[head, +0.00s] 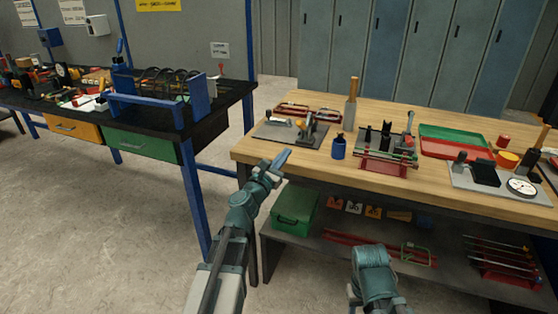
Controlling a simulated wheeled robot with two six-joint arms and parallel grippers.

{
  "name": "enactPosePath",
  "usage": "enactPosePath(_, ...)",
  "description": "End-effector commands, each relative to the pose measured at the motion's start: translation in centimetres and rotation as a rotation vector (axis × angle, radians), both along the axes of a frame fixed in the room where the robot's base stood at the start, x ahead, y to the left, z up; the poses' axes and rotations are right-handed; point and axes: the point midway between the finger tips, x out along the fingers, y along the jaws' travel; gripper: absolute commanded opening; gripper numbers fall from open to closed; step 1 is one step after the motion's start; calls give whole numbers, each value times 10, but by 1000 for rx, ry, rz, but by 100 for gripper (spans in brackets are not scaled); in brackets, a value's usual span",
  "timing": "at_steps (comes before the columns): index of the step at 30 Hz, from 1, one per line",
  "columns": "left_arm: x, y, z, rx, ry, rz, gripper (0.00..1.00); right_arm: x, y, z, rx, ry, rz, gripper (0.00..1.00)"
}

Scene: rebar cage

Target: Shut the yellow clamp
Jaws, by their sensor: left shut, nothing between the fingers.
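A small clamp (309,127) with a yellow-orange part (299,123) stands on a dark grey plate near the left end of the wooden workbench (262,152). It is small in the picture, and I cannot tell whether its lever is up or down. My left gripper (284,156) is in front of the bench's left end, nearer to me than the clamp and apart from it. Its fingers are shut and empty. My right arm shows at the bottom right of centre, but its gripper cannot be made out.
A blue bottle (339,147) and an upright wooden-handled tool (351,104) stand right of the clamp. A red-based fixture (385,163), a green tray (456,134) and a dial gauge (521,186) are further right. A green box (294,206) sits on the lower shelf.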

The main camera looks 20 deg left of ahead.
Motion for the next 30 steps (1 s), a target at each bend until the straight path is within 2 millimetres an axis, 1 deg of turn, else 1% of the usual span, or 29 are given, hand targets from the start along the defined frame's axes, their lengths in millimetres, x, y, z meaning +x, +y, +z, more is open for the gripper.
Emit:
enactPosePath(1,16,-1,3,0,0,-1,0,0,0,3,0,0,0,47)
enactPosePath(5,41,-6,7,-1,0,-2,0,0,0,7,0,0,0,47)
enactPosePath(6,46,-8,10,0,0,-1,0,0,0,10,0,0,0,47)
enactPosePath(7,46,-9,18,0,0,-1,0,0,0,18,0,0,0,47)
enactPosePath(9,50,-10,25,1,1,0,0,0,0,25,0,0,0,47)
enactPosePath(15,58,-14,36,0,0,0,0,0,0,36,0,0,0,47)
enactPosePath(30,61,-15,37,0,1,0,0,0,0,37,0,0,0,47)
